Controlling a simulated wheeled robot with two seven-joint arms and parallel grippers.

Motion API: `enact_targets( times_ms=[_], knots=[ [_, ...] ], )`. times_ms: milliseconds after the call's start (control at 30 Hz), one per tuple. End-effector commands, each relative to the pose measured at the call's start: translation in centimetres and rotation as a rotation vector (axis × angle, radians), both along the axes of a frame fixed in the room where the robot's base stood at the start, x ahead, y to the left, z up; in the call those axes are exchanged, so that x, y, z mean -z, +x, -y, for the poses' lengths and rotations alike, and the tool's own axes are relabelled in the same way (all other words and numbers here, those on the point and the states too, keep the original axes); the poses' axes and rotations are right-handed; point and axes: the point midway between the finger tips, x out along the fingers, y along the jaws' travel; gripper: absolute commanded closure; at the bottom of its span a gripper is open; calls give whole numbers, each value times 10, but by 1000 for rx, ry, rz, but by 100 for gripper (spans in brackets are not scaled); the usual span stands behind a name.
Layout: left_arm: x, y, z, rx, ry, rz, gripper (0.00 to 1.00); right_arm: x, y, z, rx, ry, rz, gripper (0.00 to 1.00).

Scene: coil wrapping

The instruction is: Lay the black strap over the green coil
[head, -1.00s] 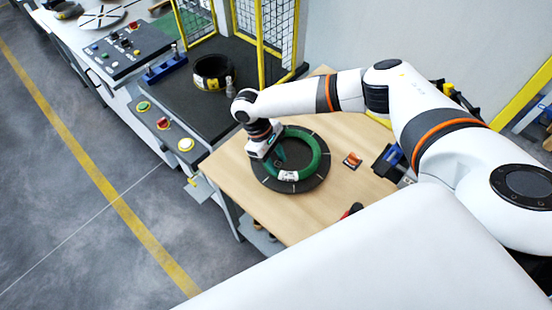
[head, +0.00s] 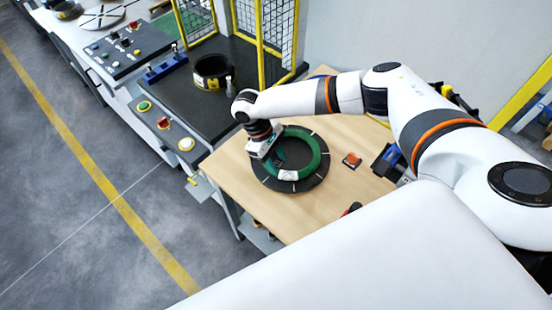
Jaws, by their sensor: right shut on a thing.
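The green coil (head: 311,170) lies flat on a round black turntable (head: 292,188) on the wooden table. A white label (head: 288,175) is on the coil's near side. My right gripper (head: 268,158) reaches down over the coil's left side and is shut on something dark. It is probably the black strap, but the strap cannot be made out clearly against the dark turntable. The gripper's fingertips are mostly hidden by its own body. My left gripper is not in view.
An orange-and-black switch (head: 352,160) sits on the table right of the turntable. A blue-and-black device (head: 388,160) stands at the table's right edge. A black ring-shaped coil (head: 212,72) rests on the dark bench behind, near a yellow-framed mesh guard (head: 274,40). The table's front left is bare.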

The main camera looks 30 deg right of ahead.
Motion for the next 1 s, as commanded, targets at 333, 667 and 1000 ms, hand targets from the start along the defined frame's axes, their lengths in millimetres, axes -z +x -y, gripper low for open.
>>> enact_targets(
  times_ms=[333,667,1000],
  knots=[
    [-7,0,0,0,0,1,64,-1,0,0,0,0,0,83],
    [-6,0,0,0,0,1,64,1,0,0,0,0,0,83],
    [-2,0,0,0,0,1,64,8,0,0,0,0,0,83]
  ],
)
